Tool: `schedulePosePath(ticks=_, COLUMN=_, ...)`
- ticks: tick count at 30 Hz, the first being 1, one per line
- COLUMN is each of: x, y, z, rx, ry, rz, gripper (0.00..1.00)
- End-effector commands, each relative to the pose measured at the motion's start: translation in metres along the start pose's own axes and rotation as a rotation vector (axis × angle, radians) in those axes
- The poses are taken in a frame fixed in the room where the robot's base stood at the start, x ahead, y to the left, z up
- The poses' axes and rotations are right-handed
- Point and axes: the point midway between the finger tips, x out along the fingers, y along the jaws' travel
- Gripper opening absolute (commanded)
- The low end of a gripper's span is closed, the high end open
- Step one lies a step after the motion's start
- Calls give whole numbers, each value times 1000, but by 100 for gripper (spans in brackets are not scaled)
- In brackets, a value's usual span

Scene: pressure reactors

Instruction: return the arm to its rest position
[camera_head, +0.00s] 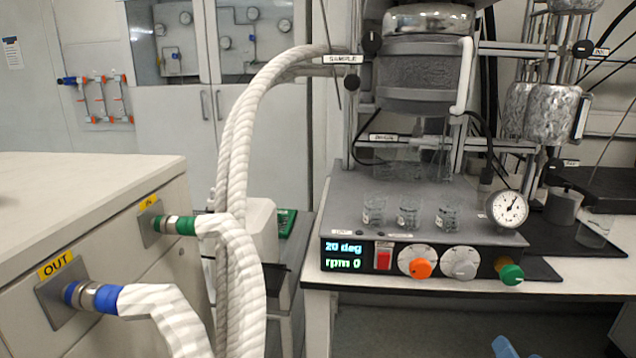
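My gripper cannot be made out in the head camera view. A small blue piece shows at the bottom edge, right of the middle. It may be part of my arm, but too little of it shows to tell. The reactor stand has a control box (425,262) in front, reading 20 deg and rpm 0. Several small glass vials (409,212) stand on its top beside a round pressure gauge (508,208). A grey reactor vessel (420,75) hangs above them.
A white cabinet (90,215) with IN and OUT ports stands at the left. Thick white hoses (238,180) rise from it to the reactor stand. A second metal vessel (552,112) and glassware are at the right. The floor below the bench is dark.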

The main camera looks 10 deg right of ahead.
Motion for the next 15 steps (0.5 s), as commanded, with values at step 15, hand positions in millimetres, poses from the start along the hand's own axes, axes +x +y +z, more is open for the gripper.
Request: schedulePosePath(ticks=15, x=-211, y=-36, z=65, rx=-292, ry=-156, rz=-42, gripper=72)
